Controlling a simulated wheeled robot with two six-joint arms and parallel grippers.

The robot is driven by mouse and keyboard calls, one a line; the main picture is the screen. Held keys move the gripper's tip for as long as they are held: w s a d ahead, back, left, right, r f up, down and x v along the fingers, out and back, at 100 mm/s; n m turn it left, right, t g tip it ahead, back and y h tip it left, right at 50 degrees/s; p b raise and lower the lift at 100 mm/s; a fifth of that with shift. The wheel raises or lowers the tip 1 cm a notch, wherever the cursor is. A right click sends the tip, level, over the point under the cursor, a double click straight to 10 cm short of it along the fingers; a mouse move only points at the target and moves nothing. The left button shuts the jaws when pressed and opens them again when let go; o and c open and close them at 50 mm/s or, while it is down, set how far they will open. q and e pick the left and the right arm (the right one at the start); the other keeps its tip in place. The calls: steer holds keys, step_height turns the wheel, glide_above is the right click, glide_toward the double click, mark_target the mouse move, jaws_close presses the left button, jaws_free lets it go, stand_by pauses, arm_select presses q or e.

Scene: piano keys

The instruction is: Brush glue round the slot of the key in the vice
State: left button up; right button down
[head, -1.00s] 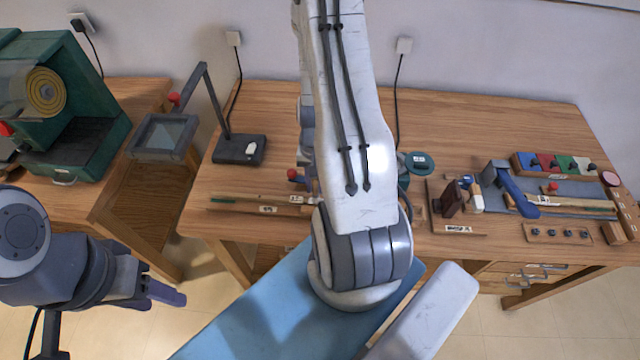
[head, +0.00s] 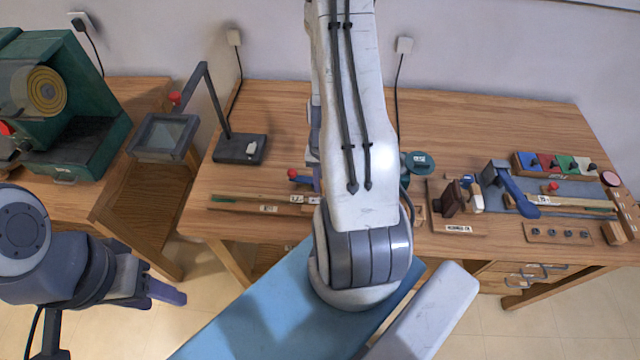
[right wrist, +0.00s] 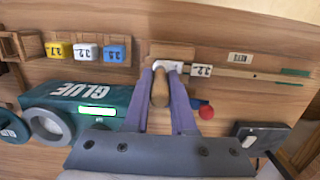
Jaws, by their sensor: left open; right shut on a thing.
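My right gripper (right wrist: 163,76) is shut on a brush, whose wooden handle (right wrist: 160,92) shows between the purple fingers. The brush's far end lies over the end of a long pale key with a number tag (right wrist: 201,70); I cannot tell whether it touches. The slot is hidden. The key (head: 250,199) lies along the bench's front left in the head view. A red-knobbed blue handle (right wrist: 203,108), perhaps the vice's, is beside it. A teal glue container (right wrist: 85,98) stands left in the wrist view. My left gripper (head: 165,291) is open and empty, off the bench.
Number blocks (right wrist: 87,52) sit in a row in the wrist view. A lamp base (head: 240,149) stands on the bench's left. At the right are a blue lever tool (head: 517,192), another key (head: 575,202) and coloured trays (head: 555,163). The back bench is clear.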

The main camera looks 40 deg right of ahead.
step_height(320, 180, up, 6)
steer(key=p, duration=0.5)
steer(key=shift+r+p, duration=1.55)
steer(key=shift+p, duration=0.1)
steer(key=shift+f, duration=0.1)
